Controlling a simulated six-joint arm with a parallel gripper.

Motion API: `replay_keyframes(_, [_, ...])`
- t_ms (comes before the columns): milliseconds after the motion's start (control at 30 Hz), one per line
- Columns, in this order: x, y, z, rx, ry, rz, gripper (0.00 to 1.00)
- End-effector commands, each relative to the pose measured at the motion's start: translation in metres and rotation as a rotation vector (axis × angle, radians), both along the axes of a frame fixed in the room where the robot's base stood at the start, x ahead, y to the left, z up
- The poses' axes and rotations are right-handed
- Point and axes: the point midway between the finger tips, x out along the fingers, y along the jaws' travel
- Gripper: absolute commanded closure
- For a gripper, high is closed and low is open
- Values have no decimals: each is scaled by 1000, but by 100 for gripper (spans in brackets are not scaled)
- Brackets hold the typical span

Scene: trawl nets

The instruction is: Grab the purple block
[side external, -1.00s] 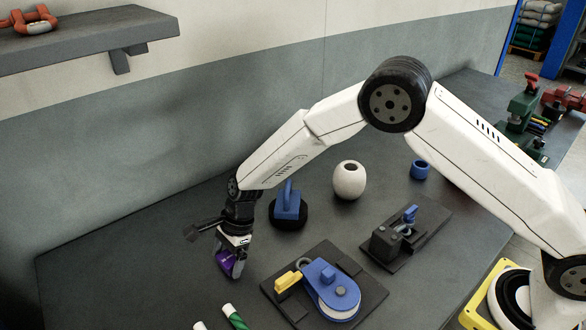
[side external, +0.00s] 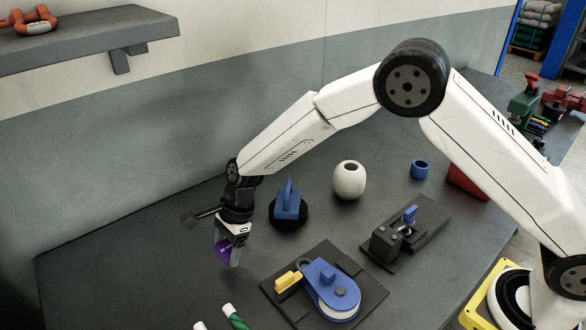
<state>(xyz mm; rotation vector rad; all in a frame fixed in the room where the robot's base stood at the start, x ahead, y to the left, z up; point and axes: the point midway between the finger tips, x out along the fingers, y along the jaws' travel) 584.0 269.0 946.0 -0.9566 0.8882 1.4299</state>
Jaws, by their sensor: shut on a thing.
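The purple block (side external: 222,250) is between the fingers of my gripper (side external: 230,257), in the left middle of the side external view. My gripper points down and is shut on the block. The fingers cover part of the block, so its full shape is hidden. The block appears to be a little above the dark table (side external: 120,265), though the exact gap is hard to tell.
A blue-handled piece on a black round base (side external: 288,208) stands right of my gripper. A blue pulley (side external: 330,282) on a dark plate lies to the front right. A white round float (side external: 349,180) stands farther back. The table's left is clear.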

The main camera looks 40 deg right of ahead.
Motion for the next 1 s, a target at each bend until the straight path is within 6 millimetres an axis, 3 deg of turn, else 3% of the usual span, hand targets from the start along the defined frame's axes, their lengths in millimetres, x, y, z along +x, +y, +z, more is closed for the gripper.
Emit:
replay_keyframes(467, [-44, -20, 57, 1, -1, 0, 86])
replay_keyframes(1000, [-110, -51, 88, 0, 0, 0, 86])
